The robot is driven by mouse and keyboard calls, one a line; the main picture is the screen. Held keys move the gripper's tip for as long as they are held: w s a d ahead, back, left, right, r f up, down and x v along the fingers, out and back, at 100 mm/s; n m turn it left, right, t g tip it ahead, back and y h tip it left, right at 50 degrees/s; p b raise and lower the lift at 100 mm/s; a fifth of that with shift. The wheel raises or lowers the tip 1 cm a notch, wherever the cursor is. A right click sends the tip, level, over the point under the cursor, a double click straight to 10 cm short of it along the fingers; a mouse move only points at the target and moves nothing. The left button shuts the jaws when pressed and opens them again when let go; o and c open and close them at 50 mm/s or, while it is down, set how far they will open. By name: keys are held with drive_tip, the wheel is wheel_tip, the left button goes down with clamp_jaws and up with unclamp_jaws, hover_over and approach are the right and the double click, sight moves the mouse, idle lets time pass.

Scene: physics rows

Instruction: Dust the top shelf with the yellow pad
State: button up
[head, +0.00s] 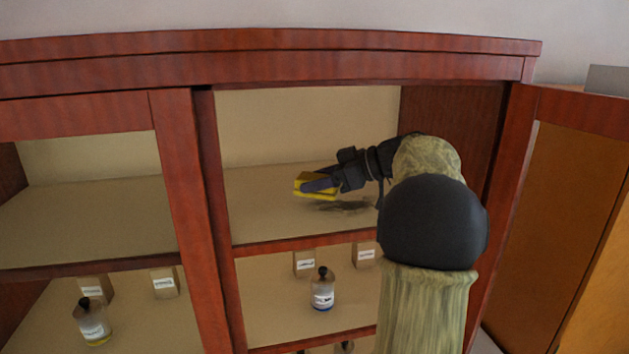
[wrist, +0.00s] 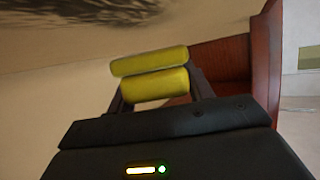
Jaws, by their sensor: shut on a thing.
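The yellow pad (head: 312,183) is in my gripper (head: 320,185), inside the open right part of a wooden cabinet. My gripper is shut on the pad. In the wrist view the pad (wrist: 152,75) shows as two yellow rolls between the dark fingers. I cannot tell whether the pad touches the shelf. My arm hides the shelf's right part.
A bottle (head: 322,290) and small boxes (head: 305,263) stand on the shelf below. A post (head: 185,180) divides the cabinet at left. The cabinet door (head: 565,230) stands open at right. The top shelf's visible left part is clear.

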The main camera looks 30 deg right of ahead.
drive_tip(key=shift+s+d, duration=0.3)
drive_tip(key=shift+d, duration=0.7)
drive_tip(key=shift+s+d, duration=0.25)
drive_tip(key=shift+d, duration=0.7)
drive_tip(key=shift+r, duration=0.1)
drive_tip(key=shift+s+d, duration=0.3)
drive_tip(key=shift+d, duration=0.65)
drive_tip(key=shift+s+d, duration=0.25)
drive_tip(key=shift+d, duration=0.7)
drive_tip(key=shift+r, duration=0.1)
drive_tip(key=shift+s+d, duration=0.2)
drive_tip(key=shift+d, duration=0.55)
drive_tip(key=shift+s+d, duration=0.2)
drive_tip(key=shift+d, duration=0.55)
drive_tip(key=shift+s+d, duration=0.15)
drive_tip(key=shift+d, duration=0.25)
drive_tip(key=shift+r, duration=0.1)
drive_tip(key=shift+s+d, duration=0.15)
drive_tip(key=shift+d, duration=0.2)
